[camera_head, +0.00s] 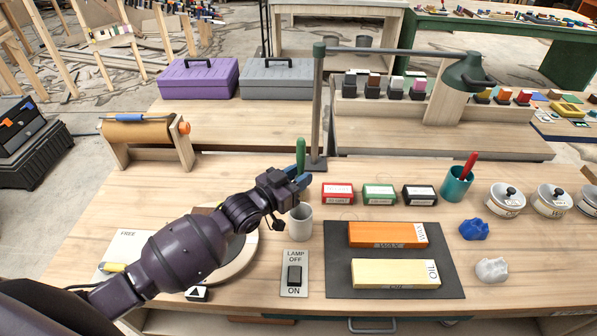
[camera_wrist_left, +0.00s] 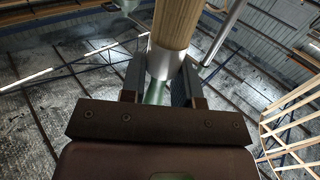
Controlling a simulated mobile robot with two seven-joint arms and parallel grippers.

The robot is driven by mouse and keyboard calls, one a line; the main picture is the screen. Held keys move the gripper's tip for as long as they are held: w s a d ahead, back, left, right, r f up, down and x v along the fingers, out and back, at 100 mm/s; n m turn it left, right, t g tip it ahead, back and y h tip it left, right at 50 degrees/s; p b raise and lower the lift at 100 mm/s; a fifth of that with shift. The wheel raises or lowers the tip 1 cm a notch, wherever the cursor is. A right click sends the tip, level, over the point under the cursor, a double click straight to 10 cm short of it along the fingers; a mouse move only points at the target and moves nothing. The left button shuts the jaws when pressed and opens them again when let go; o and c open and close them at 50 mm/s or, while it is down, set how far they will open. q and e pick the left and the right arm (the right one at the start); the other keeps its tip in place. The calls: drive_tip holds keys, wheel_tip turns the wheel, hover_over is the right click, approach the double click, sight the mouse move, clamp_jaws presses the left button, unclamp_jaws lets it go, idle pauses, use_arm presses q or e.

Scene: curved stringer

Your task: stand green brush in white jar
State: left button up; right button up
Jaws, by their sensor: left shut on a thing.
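My left gripper (camera_head: 301,180) is shut on the green brush (camera_head: 300,154), whose green end points up above the fingers. The brush looks about upright. In the left wrist view, the brush's wooden part (camera_wrist_left: 171,25), its metal band and a green part run between the two fingers (camera_wrist_left: 157,85). The white jar (camera_head: 300,220) stands on the bench right below the gripper. The gripper hides the brush's lower part, so I cannot tell whether its end is inside the jar. My right gripper is not in view.
A lamp post (camera_head: 318,110) rises just behind the gripper. Red, green and black small boxes (camera_head: 338,193) stand to the right. A lamp switch plate (camera_head: 295,275) lies in front of the jar. A dark mat (camera_head: 340,285) holds two sharpening stones. A teal cup (camera_head: 456,186) stands farther right.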

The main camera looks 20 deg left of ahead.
use_arm(q)
drive_tip(key=shift+f+b, duration=0.5)
drive_tip(key=shift+f, duration=0.25)
drive_tip(key=shift+f+b, duration=1.9)
drive_tip(key=shift+f, duration=0.5)
drive_tip(key=shift+f+b, duration=0.65)
drive_tip(key=shift+f, duration=0.45)
wheel_tip(320, 180, down, 3)
drive_tip(key=shift+r+b, duration=0.2)
drive_tip(key=shift+b, duration=0.55)
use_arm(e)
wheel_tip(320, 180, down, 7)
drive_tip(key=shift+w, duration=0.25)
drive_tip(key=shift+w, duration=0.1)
